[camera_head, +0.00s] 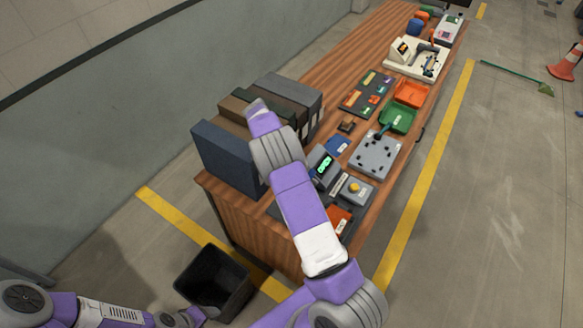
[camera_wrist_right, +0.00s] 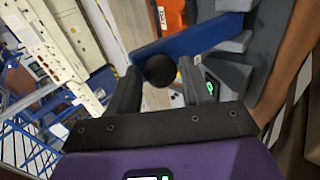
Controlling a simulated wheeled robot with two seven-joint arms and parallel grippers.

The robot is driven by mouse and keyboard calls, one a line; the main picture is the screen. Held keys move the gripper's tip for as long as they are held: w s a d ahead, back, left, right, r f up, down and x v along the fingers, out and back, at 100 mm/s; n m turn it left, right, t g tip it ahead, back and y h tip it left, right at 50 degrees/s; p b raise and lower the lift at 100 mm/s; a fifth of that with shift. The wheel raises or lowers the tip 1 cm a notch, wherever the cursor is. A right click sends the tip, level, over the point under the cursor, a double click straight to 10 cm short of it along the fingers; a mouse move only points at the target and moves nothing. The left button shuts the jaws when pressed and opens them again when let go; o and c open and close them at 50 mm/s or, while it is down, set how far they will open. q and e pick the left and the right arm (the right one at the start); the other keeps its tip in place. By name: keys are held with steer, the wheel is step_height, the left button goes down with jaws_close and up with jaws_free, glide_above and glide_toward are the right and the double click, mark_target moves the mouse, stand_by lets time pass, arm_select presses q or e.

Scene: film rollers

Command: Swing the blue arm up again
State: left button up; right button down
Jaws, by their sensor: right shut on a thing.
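The blue arm (camera_wrist_right: 205,36) crosses the top of the right wrist view as a flat, slanting bar. A round black knob (camera_wrist_right: 161,70) sits at its near end. My right gripper (camera_wrist_right: 160,82) has its two dark fingers on either side of this knob and is shut on it. In the head view my right arm reaches over the near end of the bench, and its links hide the right gripper and the blue arm. A device with a green-lit display (camera_head: 323,164) stands just right of my arm. My left gripper is out of view; only left arm links show at bottom left.
The wooden bench (camera_head: 339,60) carries large binders (camera_head: 225,158) left of my arm. A grey box with a yellow button (camera_head: 354,188), a grey plate (camera_head: 376,156), and green (camera_head: 398,118) and orange trays (camera_head: 411,93) lie to the right. A black bin (camera_head: 213,280) stands on the floor.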

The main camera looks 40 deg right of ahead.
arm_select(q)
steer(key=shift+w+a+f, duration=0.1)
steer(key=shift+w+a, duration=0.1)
arm_select(e)
steer(key=shift+w+a+f, duration=0.6)
steer(key=shift+a+f, duration=0.15)
steer(key=shift+f, duration=0.15)
steer(key=c, duration=0.8)
jaws_free()
steer(key=shift+o, duration=0.8)
steer(key=shift+w+d+f, duration=0.15)
steer(key=shift+w, duration=0.1)
steer(key=shift+s, duration=0.1)
steer(key=shift+c, duration=0.4)
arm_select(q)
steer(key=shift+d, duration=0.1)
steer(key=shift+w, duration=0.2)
arm_select(e)
steer(key=v, duration=0.8)
steer(key=shift+s+d+r, duration=0.2)
steer(key=shift+d+r, duration=0.15)
